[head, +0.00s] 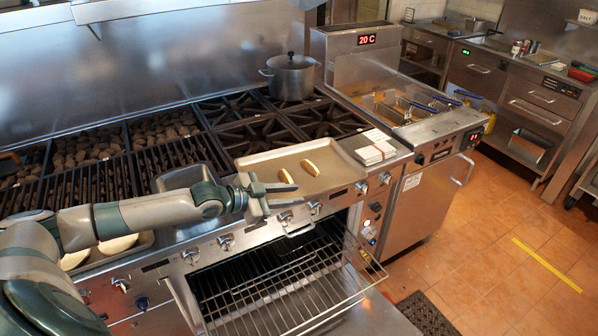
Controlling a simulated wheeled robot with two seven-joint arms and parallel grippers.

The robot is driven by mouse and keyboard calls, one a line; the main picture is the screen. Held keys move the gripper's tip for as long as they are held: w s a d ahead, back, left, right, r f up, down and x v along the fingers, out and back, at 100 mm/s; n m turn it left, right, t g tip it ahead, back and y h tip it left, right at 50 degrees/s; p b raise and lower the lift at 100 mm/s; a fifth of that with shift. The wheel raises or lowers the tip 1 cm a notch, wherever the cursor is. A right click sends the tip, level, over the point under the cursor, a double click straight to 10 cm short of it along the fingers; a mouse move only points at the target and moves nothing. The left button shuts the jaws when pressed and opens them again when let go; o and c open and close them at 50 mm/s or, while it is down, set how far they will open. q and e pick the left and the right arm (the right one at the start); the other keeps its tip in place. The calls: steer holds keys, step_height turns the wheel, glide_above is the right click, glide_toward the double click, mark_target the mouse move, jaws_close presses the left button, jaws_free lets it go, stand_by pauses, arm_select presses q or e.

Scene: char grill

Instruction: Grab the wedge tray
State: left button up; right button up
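The wedge tray (338,177) is a shallow beige tray on the front ledge of the range, right of centre. My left gripper (297,194) comes in from the left at the tray's front left part. Its two fingers are spread and point right, with no object visibly clamped between them. It overlaps the tray's near left edge in the picture, and I cannot tell whether it touches. The gripper hides part of that edge. My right gripper is not in view.
A grey metal pan (185,178) sits left of the tray, and a stack of white cards or papers (375,150) sits on its right. The oven below has wire racks (270,290) sticking out. A pot (290,77) stands on the burners behind. Open floor lies at right.

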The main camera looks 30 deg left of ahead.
arm_select(q)
steer(key=shift+w+d+f, duration=0.1)
stand_by(0.3)
steer(key=p+x, duration=0.2)
steer(key=x, duration=0.3)
steer(key=shift+w+f, duration=0.1)
stand_by(0.5)
jaws_close()
stand_by(1.2)
